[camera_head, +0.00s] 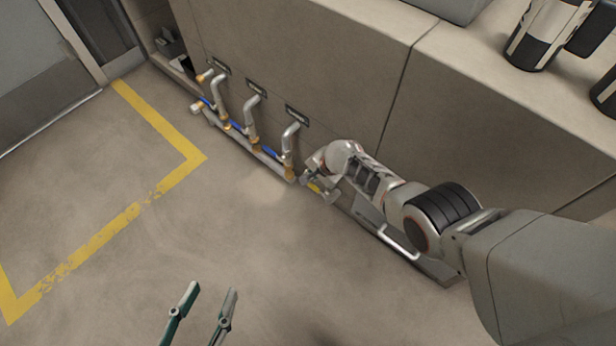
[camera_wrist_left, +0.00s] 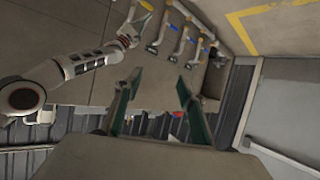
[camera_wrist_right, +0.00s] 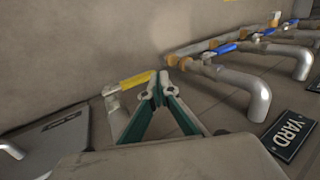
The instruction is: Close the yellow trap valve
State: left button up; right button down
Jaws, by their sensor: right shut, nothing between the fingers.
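The yellow trap valve handle (camera_wrist_right: 137,79) shows in the right wrist view as a short yellow lever, lying roughly crosswise on a grey metal fitting. It also shows small in the head view (camera_head: 315,187), partly hidden by my right gripper. My right gripper (camera_wrist_right: 161,84) is shut and empty. Its fingertips are right at the handle's right end; I cannot tell whether they touch it. My left gripper (camera_head: 211,291) is open and empty, above the floor at the bottom of the head view, far from the valve. Its fingers also show apart in the left wrist view (camera_wrist_left: 158,88).
Several silver pipes (camera_head: 251,120) with blue-handled valves run along the wall left of my right gripper. A sign reading YARD (camera_wrist_right: 291,135) is beside one pipe. A grey panel with a handle (camera_head: 398,240) lies right of the valve. The floor with yellow lines (camera_head: 160,124) is clear.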

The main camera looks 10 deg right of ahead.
pick_arm(q)
jog(key=shift+m+g+y, duration=0.5)
jog(key=shift+m+y, duration=0.1)
jog(key=shift+m, duration=0.1)
jog(key=a+f+p, duration=0.1)
jog(key=a+p, duration=0.1)
jog(key=p, duration=0.1)
jog(key=s+a+f+p, duration=0.1)
jog(key=a, duration=0.1)
jog(key=shift+s+f, duration=0.1)
jog(key=shift+f, duration=0.2)
pick_arm(e)
notch_tip(320, 180, up, 12)
jog(key=w+a, duration=0.1)
jog(key=w, duration=0.1)
jog(key=shift+a, duration=0.3)
